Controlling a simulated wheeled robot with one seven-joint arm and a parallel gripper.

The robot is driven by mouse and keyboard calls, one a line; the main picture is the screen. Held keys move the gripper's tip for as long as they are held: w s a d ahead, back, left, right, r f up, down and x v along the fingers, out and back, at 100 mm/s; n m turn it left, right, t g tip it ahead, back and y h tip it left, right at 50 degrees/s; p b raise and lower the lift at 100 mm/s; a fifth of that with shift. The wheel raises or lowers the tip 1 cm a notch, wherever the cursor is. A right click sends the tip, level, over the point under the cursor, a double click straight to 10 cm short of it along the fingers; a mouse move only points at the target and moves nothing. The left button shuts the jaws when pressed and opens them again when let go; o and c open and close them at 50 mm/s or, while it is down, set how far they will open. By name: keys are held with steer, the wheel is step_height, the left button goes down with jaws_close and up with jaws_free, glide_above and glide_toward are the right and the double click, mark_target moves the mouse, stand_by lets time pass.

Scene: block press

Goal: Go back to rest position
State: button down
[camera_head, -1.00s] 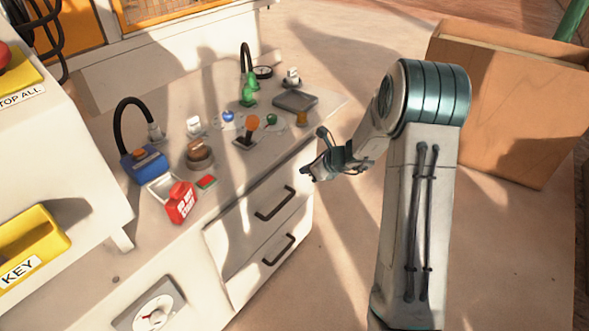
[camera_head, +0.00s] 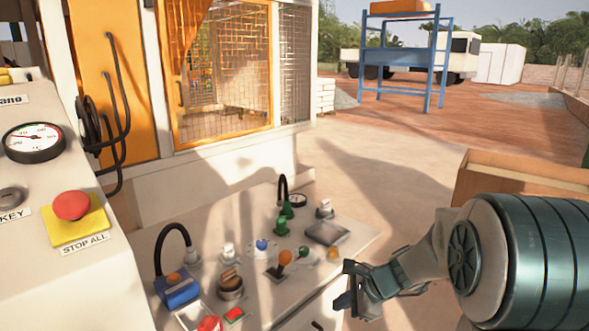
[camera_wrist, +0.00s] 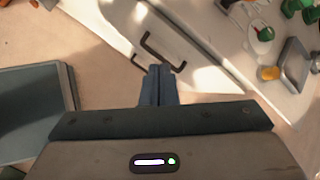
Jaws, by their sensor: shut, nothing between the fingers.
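My gripper (camera_head: 347,290) is in the head view just right of the control desk (camera_head: 352,262), apart from it, and holds nothing. In the wrist view its fingers (camera_wrist: 158,70) are together, pointing toward the desk's drawer front (camera_wrist: 130,22) and a dark drawer handle (camera_wrist: 160,50). My arm reaches in from the lower right of the head view.
The desk top carries an orange-knobbed lever (camera_head: 284,258), a blue box (camera_head: 177,288), a green lever (camera_head: 282,222) and a grey pad (camera_head: 327,233). A red stop button (camera_head: 72,205) is on the left cabinet. A brown box (camera_head: 520,170) stands at right. Open floor lies behind the desk.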

steer(key=s+d+r+n+h+p, duration=0.1)
steer(key=s+r+n+h+p, duration=0.2)
steer(key=s+r+n+p, duration=0.2)
steer(key=s+d+r+n+g+h+p, duration=0.1)
steer(key=s+r+n+p, duration=0.4)
steer(key=s+r+n, duration=0.7)
steer(key=s+d+h, duration=0.1)
steer(key=s+h, duration=0.1)
steer(key=s, duration=0.2)
steer(key=shift+s+d+r+n+h, duration=0.15)
steer(key=shift+d+r+n+h, duration=0.15)
steer(key=shift+n, duration=0.1)
